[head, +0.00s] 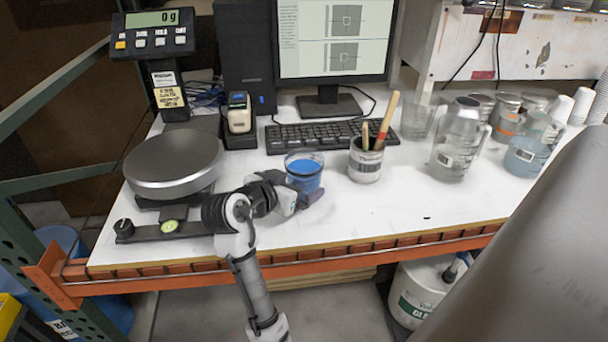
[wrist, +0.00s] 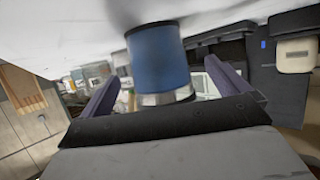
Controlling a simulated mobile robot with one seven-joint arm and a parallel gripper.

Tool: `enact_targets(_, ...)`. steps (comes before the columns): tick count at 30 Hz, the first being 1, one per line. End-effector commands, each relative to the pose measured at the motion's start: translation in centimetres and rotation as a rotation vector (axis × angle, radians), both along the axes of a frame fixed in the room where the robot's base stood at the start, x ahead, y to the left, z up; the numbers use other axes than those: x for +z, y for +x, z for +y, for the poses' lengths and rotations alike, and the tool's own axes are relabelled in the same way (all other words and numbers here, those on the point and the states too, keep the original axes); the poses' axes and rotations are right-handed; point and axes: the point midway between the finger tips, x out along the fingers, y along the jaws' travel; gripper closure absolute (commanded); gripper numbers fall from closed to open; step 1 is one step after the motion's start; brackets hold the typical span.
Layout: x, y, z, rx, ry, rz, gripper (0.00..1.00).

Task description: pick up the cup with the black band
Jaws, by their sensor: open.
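A clear cup with blue contents (head: 304,173) stands upright on the white table, in front of the keyboard. In the wrist view, which looks upside down, the blue cup (wrist: 158,58) shows a thin dark band near its base end and a clear rim. My gripper (head: 301,192) is low at the cup's near side, and its fingers partly hide the cup's lower part. In the wrist view my gripper (wrist: 162,72) is open, with one purple finger on each side of the cup and gaps visible between. The cup's band is not clear in the head view.
A labelled pot with brushes (head: 365,162) stands right of the cup. A clear pitcher (head: 457,142) and several containers are further right. The scale (head: 173,160) is left, the keyboard (head: 330,135) behind. The table's orange front edge (head: 400,248) is near.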

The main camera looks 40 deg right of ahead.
Motion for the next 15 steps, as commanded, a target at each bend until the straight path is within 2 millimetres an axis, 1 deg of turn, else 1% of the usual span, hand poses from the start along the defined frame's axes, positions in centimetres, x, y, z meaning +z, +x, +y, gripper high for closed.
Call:
enact_targets(1,0.2,0.0,-0.8,-0.003,0.001,0.003,0.0)
enact_targets(3,-0.3,0.2,-1.8,-0.003,0.001,0.003,0.0)
enact_targets(6,-0.8,0.6,-2.6,0.0,0.001,0.003,0.0)
enact_targets(9,-1.1,0.8,-3.0,0.0,0.001,0.0,0.0)
enact_targets(15,-1.1,0.8,-3.0,0.001,0.0,0.0,0.0)
